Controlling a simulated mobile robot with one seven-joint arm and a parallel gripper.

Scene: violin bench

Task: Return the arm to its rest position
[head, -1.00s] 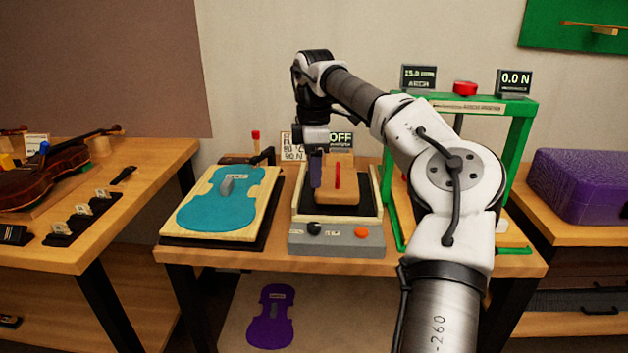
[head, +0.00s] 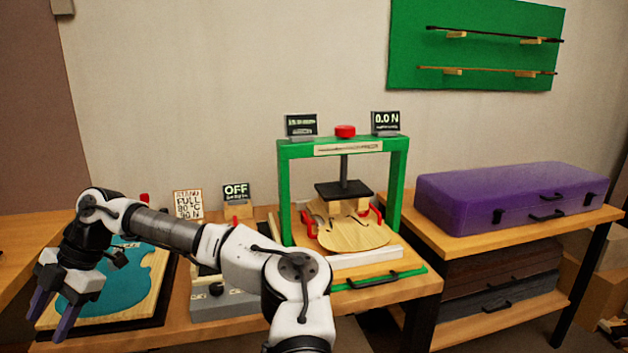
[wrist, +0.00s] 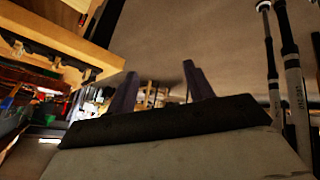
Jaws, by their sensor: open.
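My gripper (head: 53,318) is at the lower left of the head view. Its two purple-grey fingers point down and are apart, with nothing between them. It hangs in front of the left end of the bench, by the teal violin-shaped plate (head: 110,285) on its wooden board. My arm is bent and reaches left across the front of the bench. In the wrist view the two fingers (wrist: 157,90) stand apart and empty, and the view looks past them across the room.
The green press (head: 342,150) stands on the bench with a violin plate (head: 350,234) beneath its pad. The grey heater box (head: 225,304) is partly behind my arm. A purple case (head: 515,195) lies on the right bench. Bows hang on a green wall board (head: 475,50).

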